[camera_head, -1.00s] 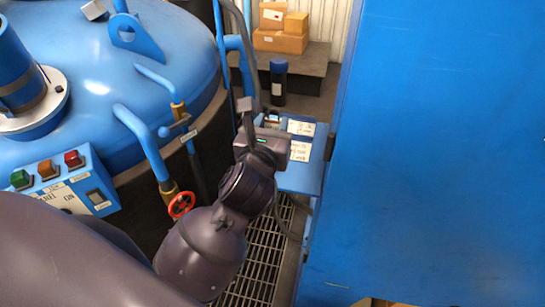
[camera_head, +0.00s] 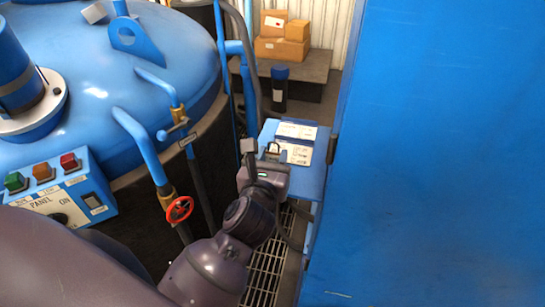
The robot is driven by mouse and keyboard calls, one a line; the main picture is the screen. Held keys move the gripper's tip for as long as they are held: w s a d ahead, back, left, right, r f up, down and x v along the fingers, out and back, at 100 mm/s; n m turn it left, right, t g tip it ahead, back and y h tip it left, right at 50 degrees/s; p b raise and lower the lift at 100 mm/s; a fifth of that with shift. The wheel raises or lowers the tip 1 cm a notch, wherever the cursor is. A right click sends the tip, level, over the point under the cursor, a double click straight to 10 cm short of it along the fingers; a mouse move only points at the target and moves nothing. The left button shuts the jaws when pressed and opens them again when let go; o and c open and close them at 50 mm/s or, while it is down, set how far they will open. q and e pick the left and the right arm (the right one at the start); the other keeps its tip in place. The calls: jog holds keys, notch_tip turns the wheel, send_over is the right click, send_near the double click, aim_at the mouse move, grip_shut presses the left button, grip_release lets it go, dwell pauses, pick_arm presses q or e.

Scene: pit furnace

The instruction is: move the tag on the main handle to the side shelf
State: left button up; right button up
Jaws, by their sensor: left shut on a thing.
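My left gripper (camera_head: 262,160) is over the near left part of the blue side shelf (camera_head: 311,178). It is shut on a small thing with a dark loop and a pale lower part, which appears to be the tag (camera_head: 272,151). The gripper body hides part of it, and I cannot tell whether it touches the shelf. My right gripper is not in view.
Two white printed cards (camera_head: 296,131) lie on the shelf. A large blue panel (camera_head: 445,150) stands close on the right. The furnace lid (camera_head: 85,85), control panel (camera_head: 62,195) and red valve wheel (camera_head: 179,209) are at the left. Boxes (camera_head: 282,48) stand behind.

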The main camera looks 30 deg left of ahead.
pick_arm(q)
jog(key=shift+f, duration=0.15)
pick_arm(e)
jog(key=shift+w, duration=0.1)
pick_arm(q)
jog(key=o, duration=0.9)
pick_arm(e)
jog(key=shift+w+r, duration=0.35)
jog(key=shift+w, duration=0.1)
